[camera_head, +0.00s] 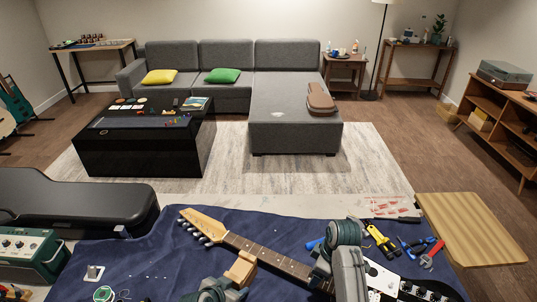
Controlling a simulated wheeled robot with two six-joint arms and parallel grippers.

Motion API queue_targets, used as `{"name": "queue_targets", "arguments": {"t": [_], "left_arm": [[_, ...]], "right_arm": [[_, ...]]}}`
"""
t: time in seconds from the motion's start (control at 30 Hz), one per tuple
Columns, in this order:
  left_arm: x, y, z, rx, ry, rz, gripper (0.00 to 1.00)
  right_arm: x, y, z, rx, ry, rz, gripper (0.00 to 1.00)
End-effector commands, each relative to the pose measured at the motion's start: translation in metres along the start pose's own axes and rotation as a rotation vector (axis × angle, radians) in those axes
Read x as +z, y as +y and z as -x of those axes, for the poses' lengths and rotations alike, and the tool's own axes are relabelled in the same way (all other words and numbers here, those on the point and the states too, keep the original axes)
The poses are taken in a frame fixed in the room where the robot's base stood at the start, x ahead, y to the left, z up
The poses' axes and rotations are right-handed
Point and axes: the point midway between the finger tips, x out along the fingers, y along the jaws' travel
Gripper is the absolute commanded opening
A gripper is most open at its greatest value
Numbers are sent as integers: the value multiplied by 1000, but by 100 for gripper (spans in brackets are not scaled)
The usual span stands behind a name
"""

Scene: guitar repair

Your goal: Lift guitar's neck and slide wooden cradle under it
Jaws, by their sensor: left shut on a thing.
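The electric guitar lies diagonally on a blue cloth (150,248). Its wooden headstock (202,222) points to the upper left, and its dark fretted neck (268,256) runs down to the white and black body at lower right. The light wooden cradle (238,271) is at the neck's near edge, about a third of the way along; how far it reaches under the neck is hidden. My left gripper (226,284) is shut on the cradle from the near side. My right gripper (320,272) is over the neck near the body; its fingertips are mostly hidden.
Yellow-black pliers (380,240), blue pliers (414,246) and a red-handled tool (433,254) lie right of my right arm. A wooden board (470,228) is at the right edge. A black guitar case (75,205) and green amplifier (32,252) stand left. The cloth beyond the headstock is mostly clear.

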Motion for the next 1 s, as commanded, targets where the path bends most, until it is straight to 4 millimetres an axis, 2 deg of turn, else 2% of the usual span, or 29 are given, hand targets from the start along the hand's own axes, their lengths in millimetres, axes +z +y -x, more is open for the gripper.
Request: {"name": "queue_targets", "arguments": {"t": [0.2, 0.4, 0.8, 0.83, 1.0], "left_arm": [[-1, 0, 0, -1, 2, 0, 26], [-1, 0, 0, -1, 2, 0, 26], [-1, 0, 0, -1, 2, 0, 26], [-1, 0, 0, -1, 2, 0, 26], [-1, 0, 0, -1, 2, 0, 26]], "right_arm": [[0, 0, -31, -1, -1, 0, 73], [0, 0, -49, 1, 0, 0, 73], [0, 0, -56, 2, 0, 0, 73], [0, 0, -56, 2, 0, 0, 71], [0, 0, -55, 2, 0, 0, 37]]}}
